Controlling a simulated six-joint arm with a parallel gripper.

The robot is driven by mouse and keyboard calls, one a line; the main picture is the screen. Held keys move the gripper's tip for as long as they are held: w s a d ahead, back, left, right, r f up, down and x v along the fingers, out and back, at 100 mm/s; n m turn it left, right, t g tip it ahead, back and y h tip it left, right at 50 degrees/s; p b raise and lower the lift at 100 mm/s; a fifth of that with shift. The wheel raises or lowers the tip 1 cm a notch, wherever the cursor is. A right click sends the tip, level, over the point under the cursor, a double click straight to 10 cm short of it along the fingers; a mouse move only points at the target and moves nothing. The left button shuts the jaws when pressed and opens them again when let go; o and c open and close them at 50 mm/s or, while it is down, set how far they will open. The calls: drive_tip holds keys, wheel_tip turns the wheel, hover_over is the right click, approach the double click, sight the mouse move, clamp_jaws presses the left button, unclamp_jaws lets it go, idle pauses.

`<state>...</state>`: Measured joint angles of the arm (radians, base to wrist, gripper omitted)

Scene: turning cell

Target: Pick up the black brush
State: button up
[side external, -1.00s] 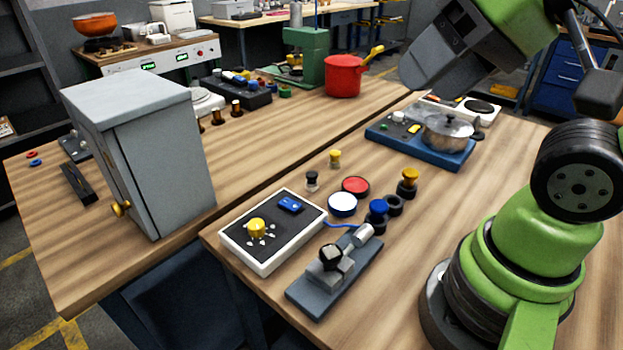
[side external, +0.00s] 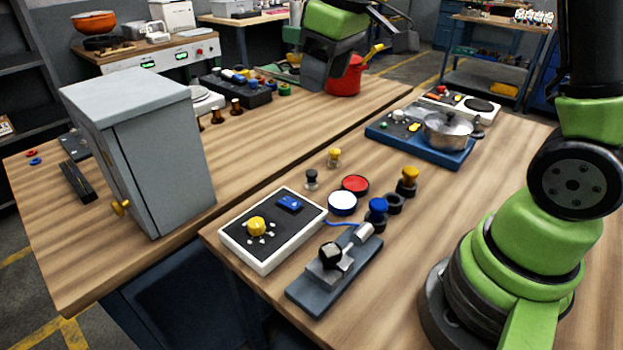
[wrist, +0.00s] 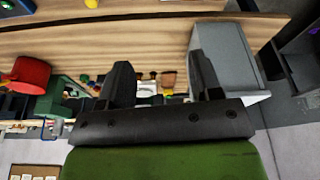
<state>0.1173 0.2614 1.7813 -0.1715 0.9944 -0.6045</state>
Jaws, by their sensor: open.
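A long dark bar (side external: 76,182), which may be the black brush, lies flat on the far table left of the grey cabinet in the side view. I cannot make out bristles on it. My gripper (wrist: 160,68) is open, with two dark fingers spread apart and nothing between them in the wrist view. In the side view my gripper's dark body (side external: 325,68) is over the back of the far table, by the red pot. It is well away from the dark bar, with the cabinet standing between them.
The grey cabinet (side external: 150,150) with a yellow knob stands tall on the far table. The red pot (side external: 344,80) is close to my gripper. A control box (side external: 270,262), a lever fixture, several buttons and a steel pot (side external: 446,132) occupy the near table.

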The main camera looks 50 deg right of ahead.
drive_tip(key=w+d+f+n+g, duration=0.1)
drive_tip(key=w+d+f, duration=0.15)
drive_tip(key=f, duration=0.25)
drive_tip(key=w+d+f+n+g, duration=0.1)
drive_tip(key=w+f+n, duration=0.15)
drive_tip(key=f, duration=0.25)
drive_tip(key=g, duration=0.1)
hover_over(312, 171)
drive_tip(key=shift+n, duration=0.25)
wheel_tip(312, 171, down, 9)
drive_tip(key=shift+s+f, duration=0.1)
wheel_tip(312, 171, down, 6)
drive_tip(key=shift+r, duration=0.15)
drive_tip(key=shift+c, duration=0.2)
drive_tip(key=c, duration=1)
drive_tip(key=shift+r, duration=0.1)
drive_tip(key=shift+c, duration=0.2)
wheel_tip(312, 171, up, 10)
drive_tip(key=shift+f, duration=0.1)
